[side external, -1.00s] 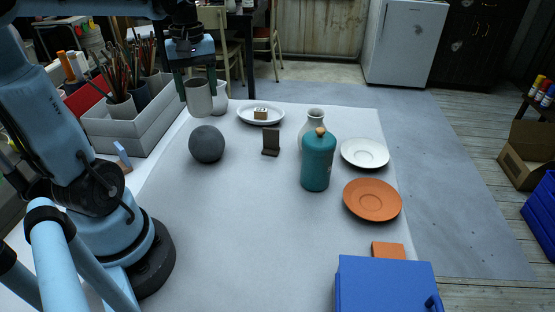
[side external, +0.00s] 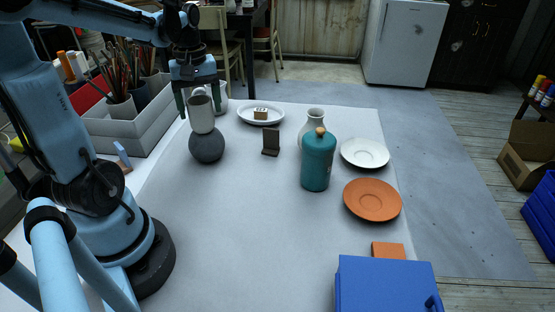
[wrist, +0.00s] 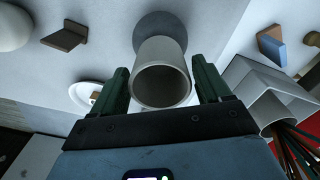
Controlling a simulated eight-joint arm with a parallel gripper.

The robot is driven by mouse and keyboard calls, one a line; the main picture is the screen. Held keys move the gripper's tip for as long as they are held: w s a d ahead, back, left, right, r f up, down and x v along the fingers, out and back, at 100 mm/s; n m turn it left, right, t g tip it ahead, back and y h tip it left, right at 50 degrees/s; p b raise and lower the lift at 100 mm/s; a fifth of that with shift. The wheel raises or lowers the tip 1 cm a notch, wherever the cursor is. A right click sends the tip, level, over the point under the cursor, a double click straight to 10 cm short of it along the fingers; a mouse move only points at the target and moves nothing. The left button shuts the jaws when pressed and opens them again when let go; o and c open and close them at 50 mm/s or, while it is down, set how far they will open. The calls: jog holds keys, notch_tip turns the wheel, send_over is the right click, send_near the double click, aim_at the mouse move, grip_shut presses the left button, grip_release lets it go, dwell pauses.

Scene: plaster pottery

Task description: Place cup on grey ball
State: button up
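A light grey cup (side external: 201,115) stands upright on top of the dark grey ball (side external: 207,147) in the side view. The cup's bottom appears to touch the ball. My gripper (side external: 202,106) is open around the cup's upper part. In the wrist view my gripper (wrist: 163,86) has one finger on each side of the cup (wrist: 161,85), with a visible gap on both sides. The cup's open rim faces the wrist camera, and the ball (wrist: 160,24) shows partly behind it.
A white vessel (side external: 220,99) stands close behind the cup. A box with brushes (side external: 140,129) is at left. A small dark stand (side external: 271,143), a teal bottle (side external: 318,163), a white plate (side external: 365,153) and an orange plate (side external: 372,200) are to the right.

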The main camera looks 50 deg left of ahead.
aim_at(199, 100)
jog(key=shift+o, duration=0.8)
jog(key=shift+r, duration=0.15)
notch_tip(199, 100, up, 12)
jog(key=w+d+f+m+t, duration=0.1)
jog(key=d+f+m+t, duration=0.2)
jog(key=d, duration=0.7)
jog(key=w+d+f+m+t, duration=0.1)
jog(key=d+f+m+t, duration=0.3)
jog(key=d+f+m, duration=0.4)
jog(key=d+m, duration=0.2)
jog(key=m, duration=0.1)
jog(key=shift+w+m, duration=0.3)
jog(key=shift+w, duration=0.1)
jog(key=shift+a, duration=0.1)
